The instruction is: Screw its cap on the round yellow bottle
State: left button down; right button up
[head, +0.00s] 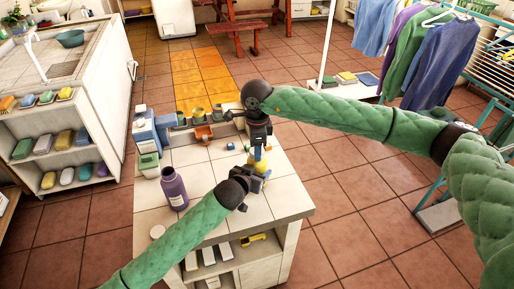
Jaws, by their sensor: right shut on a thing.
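The round yellow bottle (260,167) stands on the white tiled counter, partly hidden by my grippers. My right gripper (258,146) points down right above it and is shut on a small blue piece that looks like the cap (258,154). Whether the cap touches the bottle's neck is too small to tell. My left gripper (254,184) is low at the near left side of the bottle, its fingers towards it. Whether its fingers close on the bottle is hidden.
A purple bottle (174,188) stands open on the counter to the left, with a white round lid (157,232) near it. A blue dispenser (146,131) and several small pots line the counter's back. Bare counter lies between the purple bottle and my grippers.

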jog(key=m, duration=0.7)
jog(key=shift+m, duration=0.3)
jog(key=o, duration=1.2)
notch_tip(320, 180, up, 12)
jog(key=shift+f, duration=0.1)
